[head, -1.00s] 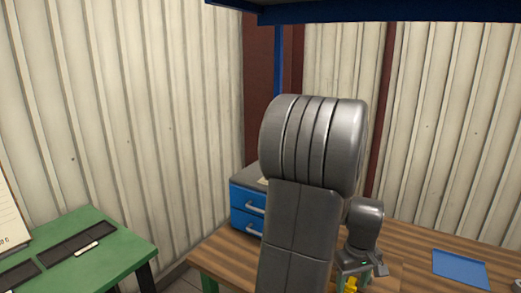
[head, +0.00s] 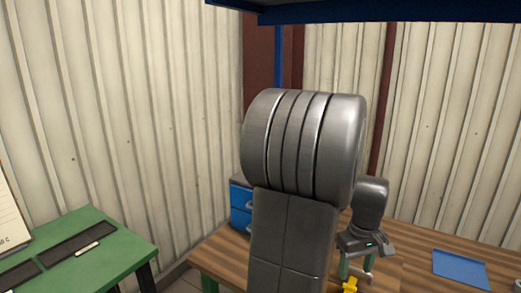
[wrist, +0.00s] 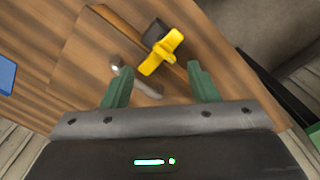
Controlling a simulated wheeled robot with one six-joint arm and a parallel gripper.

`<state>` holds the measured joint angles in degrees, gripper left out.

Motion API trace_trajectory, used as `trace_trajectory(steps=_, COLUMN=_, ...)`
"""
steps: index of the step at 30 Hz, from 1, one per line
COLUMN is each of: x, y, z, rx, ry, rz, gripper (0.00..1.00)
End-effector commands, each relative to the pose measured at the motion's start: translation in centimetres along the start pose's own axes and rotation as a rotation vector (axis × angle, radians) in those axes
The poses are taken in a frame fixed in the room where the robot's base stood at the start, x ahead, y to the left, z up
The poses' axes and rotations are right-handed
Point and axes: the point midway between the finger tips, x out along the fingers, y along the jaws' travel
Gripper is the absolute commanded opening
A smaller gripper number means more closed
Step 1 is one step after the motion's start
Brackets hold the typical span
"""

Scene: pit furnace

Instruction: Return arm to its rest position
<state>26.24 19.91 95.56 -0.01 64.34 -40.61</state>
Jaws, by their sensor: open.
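My gripper (head: 356,268) hangs over the wooden bench (head: 420,262), partly behind my own grey arm, which fills the middle of the head view. In the wrist view its two green fingers (wrist: 160,86) stand apart with nothing held between them. A yellow cross-shaped handle (wrist: 161,52) on a dark base lies beyond the fingertips near the bench edge. It also shows in the head view (head: 350,286), just below the gripper. A grey metal piece (wrist: 136,80) shows between and beyond the fingers. I cannot tell how far below them it lies.
A blue drawer unit (head: 241,207) stands at the bench's back left, partly hidden by my arm. A blue mat (head: 460,268) lies on the right. A green table (head: 110,245) stands at left. A dark blue beam (head: 380,10) crosses overhead. Corrugated walls close the corner.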

Motion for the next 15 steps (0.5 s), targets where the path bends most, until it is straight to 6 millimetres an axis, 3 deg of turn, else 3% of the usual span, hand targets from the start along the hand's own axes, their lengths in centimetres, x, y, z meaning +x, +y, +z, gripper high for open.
trace_trajectory(steps=11, x=-7.8, y=0.1, z=-0.1, rx=-0.001, ry=0.006, rz=0.006, gripper=0.54)
trace_trajectory(steps=15, x=-4.4, y=0.0, z=0.0, rx=-0.001, ry=-0.004, rz=-0.003, gripper=0.54)
